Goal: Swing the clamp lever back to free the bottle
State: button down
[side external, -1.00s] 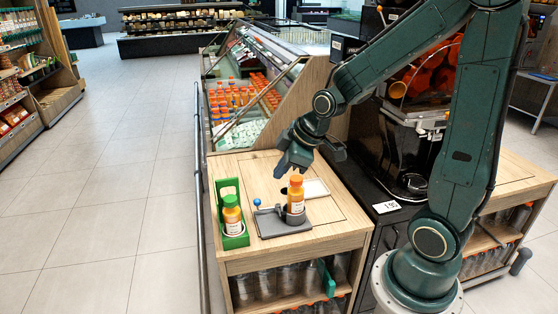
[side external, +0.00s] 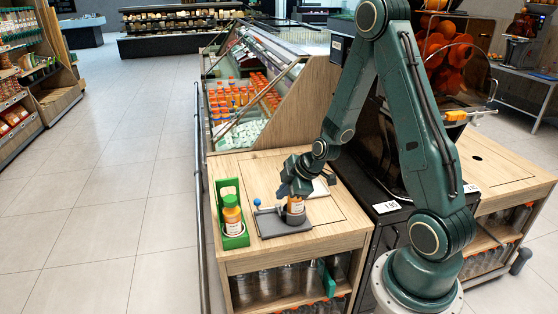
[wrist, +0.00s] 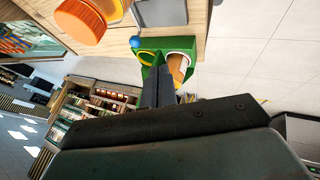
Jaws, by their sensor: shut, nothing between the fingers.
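The orange-capped bottle (side external: 296,206) stands upright at the right of the grey clamp fixture (side external: 268,226). My gripper hides its cap in the side view, but the orange cap (wrist: 80,18) shows large at the top left of the wrist view. The clamp lever's blue knob (side external: 257,202) stands up at the fixture's left; it also shows in the wrist view (wrist: 135,41). My gripper (side external: 283,192) is shut and empty, pointing down between the knob and the bottle. Its closed fingers (wrist: 158,86) appear apart from the knob. Contact with the bottle cannot be told.
The wooden counter (side external: 330,232) is clear at the front right. The juicer cabinet and a glass-sided display case stand behind.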

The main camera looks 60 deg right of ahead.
aim_at(270, 208)
jog(key=shift+d+f, duration=0.25)
jog(key=shift+f, duration=0.1)
jog(key=shift+f, duration=0.1)
jog(key=x, duration=0.9)
jog(key=shift+w, duration=0.2)
jog(key=shift+w+d+f, duration=0.2)
jog(key=shift+w+d, duration=0.15)
jog(key=shift+w, duration=0.15)
jog(key=shift+w+d+f, duration=0.2)
jog(key=shift+w+d, duration=0.1)
jog(key=shift+w, duration=0.2)
jog(key=shift+w+d+f, duration=0.15)
jog(key=shift+w+d, duration=0.45)
jog(key=shift+w, duration=0.1)
